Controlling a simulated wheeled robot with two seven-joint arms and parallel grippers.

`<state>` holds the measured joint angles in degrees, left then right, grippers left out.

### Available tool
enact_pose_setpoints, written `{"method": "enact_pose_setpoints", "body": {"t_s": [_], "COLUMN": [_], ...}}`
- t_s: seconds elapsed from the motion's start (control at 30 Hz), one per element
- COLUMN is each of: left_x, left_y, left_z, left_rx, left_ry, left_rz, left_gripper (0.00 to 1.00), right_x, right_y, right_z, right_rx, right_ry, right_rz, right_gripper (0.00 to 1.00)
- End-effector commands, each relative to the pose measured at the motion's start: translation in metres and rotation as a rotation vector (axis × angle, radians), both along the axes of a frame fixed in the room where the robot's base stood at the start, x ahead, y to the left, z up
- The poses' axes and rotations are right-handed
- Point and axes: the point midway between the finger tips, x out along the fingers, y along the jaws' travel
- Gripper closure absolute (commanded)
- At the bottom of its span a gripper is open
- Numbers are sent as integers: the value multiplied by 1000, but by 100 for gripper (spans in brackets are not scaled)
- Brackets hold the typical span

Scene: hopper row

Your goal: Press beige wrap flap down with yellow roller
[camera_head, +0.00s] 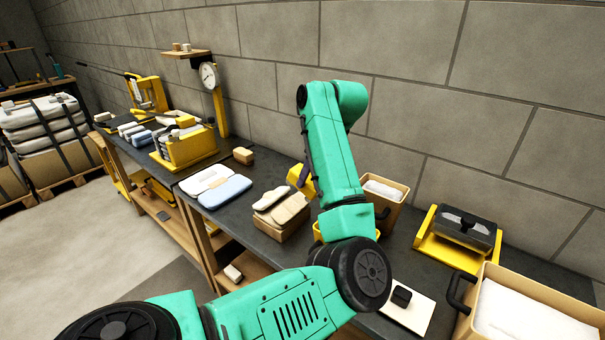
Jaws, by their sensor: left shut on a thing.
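A beige wrap flap (290,209) lies on top of a small tan block-like package (283,228) on the dark bench, left of my teal left arm. A pale padded piece (270,197) lies on the same package. A yellow piece, seemingly the roller (297,174), shows just above and behind the package. My left gripper (306,176) is shut on it, with its fingers mostly hidden behind my arm. I cannot tell whether the roller touches the flap. My right gripper is out of view.
White and blue pads (216,186) lie left of the package. Tan bins of white material (384,190) (530,318), a yellow-framed dark device (462,233) and a white board with a black block (408,307) are to the right. A dial gauge on a yellow post (209,77) stands behind.

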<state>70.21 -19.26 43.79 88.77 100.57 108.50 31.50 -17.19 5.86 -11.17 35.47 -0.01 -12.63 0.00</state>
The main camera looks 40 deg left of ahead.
Motion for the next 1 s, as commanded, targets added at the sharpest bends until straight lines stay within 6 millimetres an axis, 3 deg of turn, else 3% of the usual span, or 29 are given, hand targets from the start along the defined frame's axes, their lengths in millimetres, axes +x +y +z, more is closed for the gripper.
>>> {"method": "enact_pose_setpoints", "body": {"t_s": [0.37,0.77,1.0], "left_x": [1,0,0], "left_y": [-1,16,18], "left_z": [0,-44,-46], "left_rx": [5,4,5], "left_ry": [0,1,1], "left_rz": [-5,-5,-5], "left_gripper": [100,100,100], "right_x": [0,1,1], "right_y": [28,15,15], "right_z": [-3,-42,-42], "right_rx": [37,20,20], "right_ry": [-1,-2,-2], "right_rz": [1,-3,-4], "right_gripper": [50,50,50]}}
